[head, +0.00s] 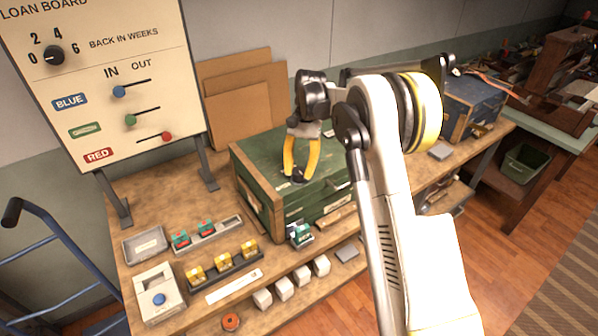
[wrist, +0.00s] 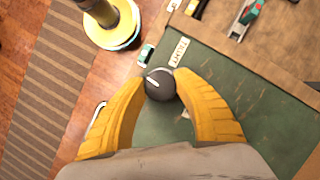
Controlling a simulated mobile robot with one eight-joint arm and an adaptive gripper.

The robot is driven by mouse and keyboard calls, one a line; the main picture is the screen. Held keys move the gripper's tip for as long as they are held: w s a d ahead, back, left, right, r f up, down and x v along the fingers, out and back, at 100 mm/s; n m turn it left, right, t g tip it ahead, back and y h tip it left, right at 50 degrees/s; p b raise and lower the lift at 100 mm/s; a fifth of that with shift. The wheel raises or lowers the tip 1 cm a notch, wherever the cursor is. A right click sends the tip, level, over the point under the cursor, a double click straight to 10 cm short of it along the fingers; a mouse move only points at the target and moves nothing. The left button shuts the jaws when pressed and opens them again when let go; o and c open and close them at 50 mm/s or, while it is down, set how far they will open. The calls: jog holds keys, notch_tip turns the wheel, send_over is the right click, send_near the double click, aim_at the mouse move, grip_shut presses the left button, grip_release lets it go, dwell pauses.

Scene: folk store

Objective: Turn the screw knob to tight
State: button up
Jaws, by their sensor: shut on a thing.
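The screw knob (wrist: 160,88) is dark and round, with a short white mark pointing to the upper left in the wrist view. It is on top of the green chest (head: 262,162). A pale label reading "TIGHT" (wrist: 179,52) lies just above the knob in the wrist view. The knob's mark does not point at this label. My gripper (wrist: 163,82) has its two yellow fingers closed on opposite sides of the knob. In the head view my gripper (head: 297,174) points down at the chest top, and its fingers partly hide the knob. Another pale label below the knob is mostly hidden.
The loan board (head: 100,95) stands at the left of the wooden workbench (head: 130,205). Small trays and a button box (head: 158,292) lie on the bench's front left. Brown boards (head: 240,95) lean behind the chest. A blue box (head: 470,105) stands farther right.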

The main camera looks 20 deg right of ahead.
jog(key=m+t+y, duration=0.1)
jog(key=m, duration=0.3)
jog(key=shift+m, duration=0.3)
jog(key=m+t, duration=0.1)
jog(key=m, duration=0.2)
jog(key=shift+m+t+y+b, duration=0.3)
jog(key=shift+y, duration=0.1)
jog(key=m+t, duration=0.1)
jog(key=m, duration=0.3)
jog(key=shift+s+t, duration=0.1)
jog(key=shift+t, duration=0.3)
jog(key=shift+m+t+b, duration=0.3)
jog(key=shift+m+t, duration=0.4)
jog(key=shift+m, duration=1.4)
jog(key=shift+h, duration=0.3)
jog(key=o, duration=1.2)
jog(key=shift+c, duration=0.2)
